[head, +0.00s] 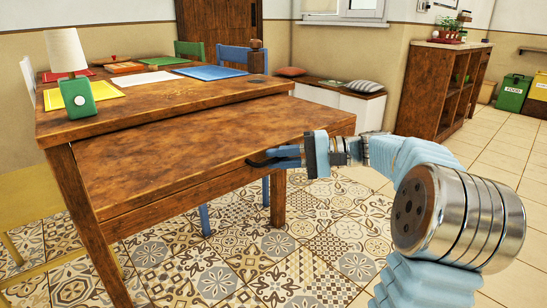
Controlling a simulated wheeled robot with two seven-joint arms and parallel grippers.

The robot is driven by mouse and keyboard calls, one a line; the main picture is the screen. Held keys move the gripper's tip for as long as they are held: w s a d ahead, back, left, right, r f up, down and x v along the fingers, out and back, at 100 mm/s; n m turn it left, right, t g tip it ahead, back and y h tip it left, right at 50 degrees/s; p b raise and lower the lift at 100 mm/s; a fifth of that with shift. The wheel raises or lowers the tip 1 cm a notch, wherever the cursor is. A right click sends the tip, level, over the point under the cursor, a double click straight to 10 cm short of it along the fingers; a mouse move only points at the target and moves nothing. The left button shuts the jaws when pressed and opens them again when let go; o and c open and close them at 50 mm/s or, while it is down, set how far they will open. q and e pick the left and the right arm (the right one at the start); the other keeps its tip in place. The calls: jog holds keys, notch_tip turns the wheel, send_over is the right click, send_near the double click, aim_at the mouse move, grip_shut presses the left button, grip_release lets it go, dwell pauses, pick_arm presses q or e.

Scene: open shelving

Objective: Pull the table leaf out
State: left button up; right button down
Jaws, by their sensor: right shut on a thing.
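The wooden table (160,108) stands at the left. Its table leaf (200,148) shows as a lower brown panel sticking out from under the tabletop toward me. My right gripper (262,160) is at the leaf's front edge, right of its middle, and is shut on that edge. The fingertips are partly dark against the wood, and their far sides are hidden. My left gripper is not in the head view.
On the tabletop are a white-shaded lamp (66,50), a green box (77,98) and coloured mats, including a blue mat (211,72). Chairs stand around the table. A low bench (330,97) and an open shelf (440,90) stand behind. The tiled floor at right is clear.

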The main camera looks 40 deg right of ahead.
jog(key=c, duration=1.2)
grip_release()
jog(key=shift+c, duration=0.2)
jog(key=p+v, duration=0.2)
jog(key=v, duration=1.2)
jog(key=shift+p, duration=0.3)
jog(key=shift+a+f, duration=0.1)
